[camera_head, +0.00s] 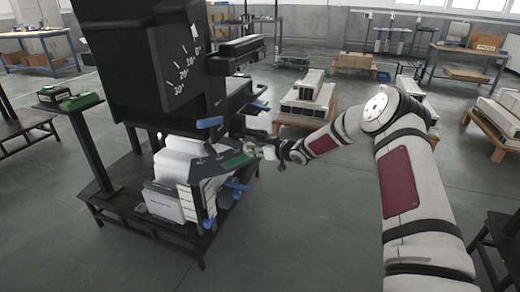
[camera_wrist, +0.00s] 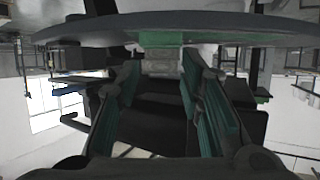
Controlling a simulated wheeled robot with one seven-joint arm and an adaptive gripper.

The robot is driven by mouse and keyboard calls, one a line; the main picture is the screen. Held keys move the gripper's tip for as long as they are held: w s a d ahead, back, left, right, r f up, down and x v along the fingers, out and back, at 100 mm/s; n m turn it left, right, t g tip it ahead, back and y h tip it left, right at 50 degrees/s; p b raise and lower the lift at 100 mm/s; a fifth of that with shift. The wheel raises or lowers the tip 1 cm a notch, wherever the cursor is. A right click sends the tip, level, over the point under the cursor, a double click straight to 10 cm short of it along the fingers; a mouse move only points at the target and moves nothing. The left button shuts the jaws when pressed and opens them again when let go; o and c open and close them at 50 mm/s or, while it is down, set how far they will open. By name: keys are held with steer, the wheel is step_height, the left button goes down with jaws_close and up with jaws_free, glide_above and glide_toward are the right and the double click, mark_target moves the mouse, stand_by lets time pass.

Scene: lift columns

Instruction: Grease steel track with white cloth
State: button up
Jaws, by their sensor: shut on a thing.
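My gripper (camera_head: 258,152) reaches in from the right to the front of a dark machine. It also shows in the wrist view (camera_wrist: 160,78), with teal pads on both sides of a pale grey piece (camera_wrist: 160,62). It is shut on this piece; I cannot tell whether it is the white cloth. A dark grey plate with a green patch (camera_head: 237,160) lies right at the fingertips, and its curved edge crosses the top of the wrist view (camera_wrist: 90,30). No steel track can be told apart clearly.
The dark machine with an angle scale (camera_head: 178,65) stands above white blocks (camera_head: 180,160) on a low black stand (camera_head: 125,205). Blue handles (camera_head: 210,122) stick out near my gripper. A pallet of pale blocks (camera_head: 305,100) stands behind. The grey floor in front is clear.

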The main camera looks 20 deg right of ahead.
steer(key=shift+s+a+b, duration=0.85)
steer(key=shift+s+a, duration=0.25)
steer(key=shift+a, duration=1.1)
steer(key=shift+s+a+b, duration=0.9)
steer(key=shift+s+a, duration=0.15)
steer(key=shift+a, duration=1.15)
steer(key=shift+s+a+b, duration=0.85)
steer(key=shift+s+a, duration=0.25)
steer(key=shift+a, duration=1.1)
steer(key=shift+w+d+p, duration=0.15)
steer(key=shift+w+d, duration=0.2)
steer(key=shift+d, duration=0.35)
steer(key=shift+w+d+p, duration=0.15)
steer(key=shift+w+d, duration=0.2)
steer(key=shift+d, duration=0.35)
steer(key=shift+d, duration=0.1)
steer(key=w+d+p, duration=0.2)
steer(key=w+d, duration=0.1)
steer(key=d, duration=0.4)
steer(key=w+d+p, duration=0.3)
steer(key=w+d, duration=0.1)
steer(key=d, duration=0.3)
steer(key=shift+p, duration=0.3)
steer(key=shift+r, duration=0.1)
steer(key=shift+r+p, duration=0.95)
steer(key=shift+r, duration=0.5)
